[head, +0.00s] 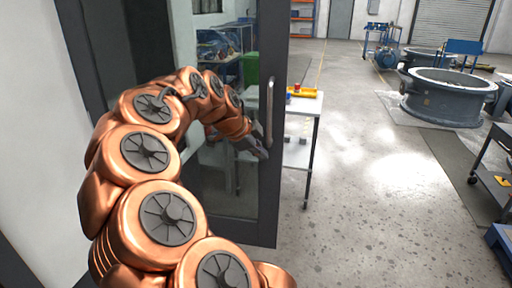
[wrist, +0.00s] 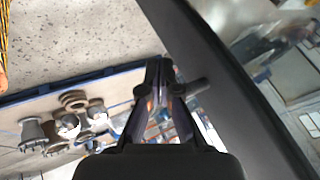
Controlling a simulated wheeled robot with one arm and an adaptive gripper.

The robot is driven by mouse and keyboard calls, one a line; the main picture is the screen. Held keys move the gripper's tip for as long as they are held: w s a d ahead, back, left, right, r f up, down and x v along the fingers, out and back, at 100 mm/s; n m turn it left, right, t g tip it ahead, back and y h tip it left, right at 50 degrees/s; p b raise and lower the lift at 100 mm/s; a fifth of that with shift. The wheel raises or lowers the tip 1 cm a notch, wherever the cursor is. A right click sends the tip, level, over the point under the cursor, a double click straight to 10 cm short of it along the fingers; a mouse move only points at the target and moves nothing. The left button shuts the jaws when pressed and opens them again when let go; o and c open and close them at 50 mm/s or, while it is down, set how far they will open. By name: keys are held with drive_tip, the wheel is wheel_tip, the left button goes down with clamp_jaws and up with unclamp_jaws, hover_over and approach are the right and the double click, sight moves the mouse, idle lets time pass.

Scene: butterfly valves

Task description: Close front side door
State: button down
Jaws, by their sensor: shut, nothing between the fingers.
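The door (head: 268,55) has a dark frame with a large glass pane. It stands open in the head view, with the room showing beyond its free edge. A vertical metal bar handle (head: 269,112) is mounted near that edge. My gripper (head: 262,150) is shut and empty, close to the lower part of the handle. In the wrist view my gripper (wrist: 158,75) points along the dark door frame (wrist: 215,65), and a short dark peg-like part (wrist: 190,88) of the door shows just right of the fingers. I cannot tell whether the fingers touch the door.
A small white table (head: 303,104) with yellow and red items stands just right of the door edge. Large grey valve rings (head: 448,95) stand farther right. A dark cart (head: 492,175) is at the right edge. The concrete floor between is clear.

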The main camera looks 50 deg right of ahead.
sight(270, 154)
drive_tip(key=shift+w+d+p, duration=0.3)
drive_tip(key=shift+w+d, duration=0.1)
drive_tip(key=shift+d, duration=0.4)
drive_tip(key=shift+w+d+p, duration=0.25)
drive_tip(key=shift+w+d, duration=0.1)
drive_tip(key=shift+d, duration=0.4)
